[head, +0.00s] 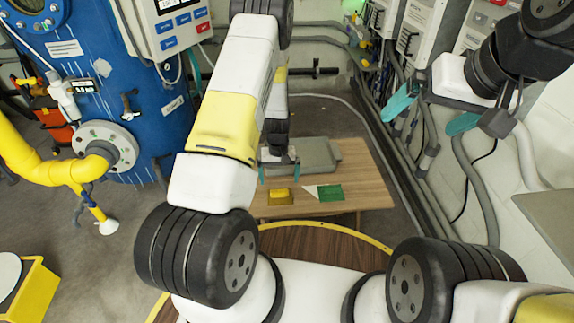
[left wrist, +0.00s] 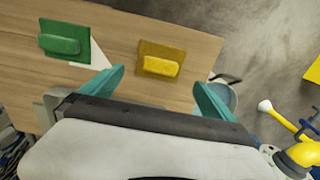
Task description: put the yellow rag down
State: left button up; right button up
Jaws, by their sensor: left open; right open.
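The yellow rag (head: 279,197) lies on the wooden table (head: 350,180). It also shows in the left wrist view (left wrist: 161,58), as a flat yellow piece with a thicker yellow block-like part on it. My left gripper (head: 279,172) is open and empty. In the left wrist view its teal fingers (left wrist: 158,86) stand apart, with the rag beyond and between them, not touching it. My right gripper (head: 432,112) is open and empty, raised at the right, well away from the table.
A green rag (head: 330,193) lies to the right of the yellow one, with a white patch beside it. A grey tray (head: 318,154) stands at the table's back. A blue tank (head: 120,110) with a yellow pipe (head: 35,160) is at the left. Conduits run along the right wall.

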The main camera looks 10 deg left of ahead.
pick_arm(q)
notch_tip(320, 180, up, 4)
notch_tip(320, 180, up, 11)
jog(key=t, duration=0.1)
send_over(280, 191)
jog(key=s+d+r+m+t+h, duration=0.15)
jog(key=s+r, duration=0.25)
jog(key=r, duration=1)
jog(key=s+r+m+t, duration=0.2)
jog(key=s+r+t, duration=0.1)
jog(key=s+r, duration=1.3)
jog(key=shift+s+d+r+t+h, duration=0.25)
jog(key=shift+s+r+t+h, duration=0.1)
jog(key=shift+s, duration=1.85)
